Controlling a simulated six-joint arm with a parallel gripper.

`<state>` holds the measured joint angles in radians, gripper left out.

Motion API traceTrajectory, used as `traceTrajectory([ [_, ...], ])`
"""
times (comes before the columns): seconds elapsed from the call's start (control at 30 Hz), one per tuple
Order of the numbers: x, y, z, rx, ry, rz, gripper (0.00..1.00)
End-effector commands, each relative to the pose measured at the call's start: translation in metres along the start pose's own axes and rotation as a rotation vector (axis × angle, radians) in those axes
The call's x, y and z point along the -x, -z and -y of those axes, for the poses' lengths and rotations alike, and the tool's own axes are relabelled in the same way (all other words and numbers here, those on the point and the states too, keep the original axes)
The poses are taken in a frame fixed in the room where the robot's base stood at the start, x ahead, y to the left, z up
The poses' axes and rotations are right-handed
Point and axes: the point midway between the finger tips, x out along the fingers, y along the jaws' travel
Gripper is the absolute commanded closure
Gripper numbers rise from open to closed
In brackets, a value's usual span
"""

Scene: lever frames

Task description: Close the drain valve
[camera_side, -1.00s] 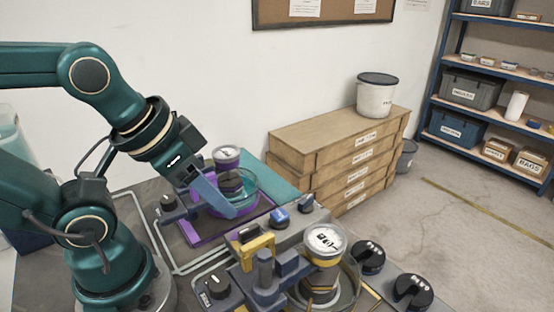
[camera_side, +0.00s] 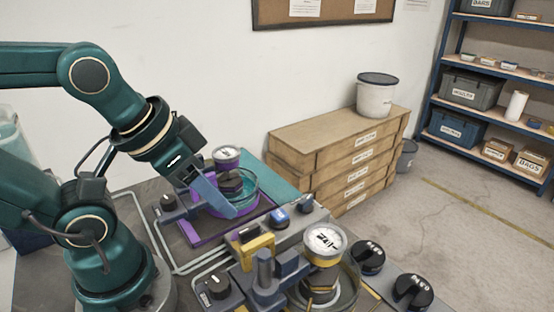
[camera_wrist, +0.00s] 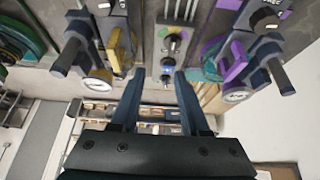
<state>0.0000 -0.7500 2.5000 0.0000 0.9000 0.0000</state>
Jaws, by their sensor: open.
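The purple station has a purple lever handle (camera_wrist: 236,60) and a round gauge (camera_side: 226,153) above a clear bowl.
A block with a blue knob (camera_side: 279,216) stands between the stations. A wooden drawer chest (camera_side: 335,140) with a white bucket (camera_side: 375,97) stands behind. Open floor lies to the right, before a blue shelf (camera_side: 438,75).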

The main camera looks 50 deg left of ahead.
Motion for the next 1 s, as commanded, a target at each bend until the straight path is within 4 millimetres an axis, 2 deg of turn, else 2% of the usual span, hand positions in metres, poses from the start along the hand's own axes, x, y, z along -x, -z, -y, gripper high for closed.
traceTrajectory([
  [0.03,0.000,0.000,0.000,-0.002,0.000,0.000,0.36],
  [0.07,0.000,0.000,0.000,-0.007,0.000,0.000,0.24],
  [0.1,0.000,0.000,0.000,-0.020,0.000,0.001,0.18],
  [0.2,0.001,-0.002,0.000,-0.093,0.000,0.012,0.18],
  [0.27,0.006,0.003,0.000,-0.163,0.000,0.001,0.18],
  [0.43,0.021,0.034,0.001,-0.420,0.002,0.000,0.18],
  [0.6,0.025,0.069,0.002,-0.661,-0.010,0.046,0.18],
  [0.77,0.014,0.105,0.005,-0.886,-0.042,0.108,0.18],
  [1.0,-0.027,0.149,0.012,-1.165,-0.125,0.209,0.18],
])
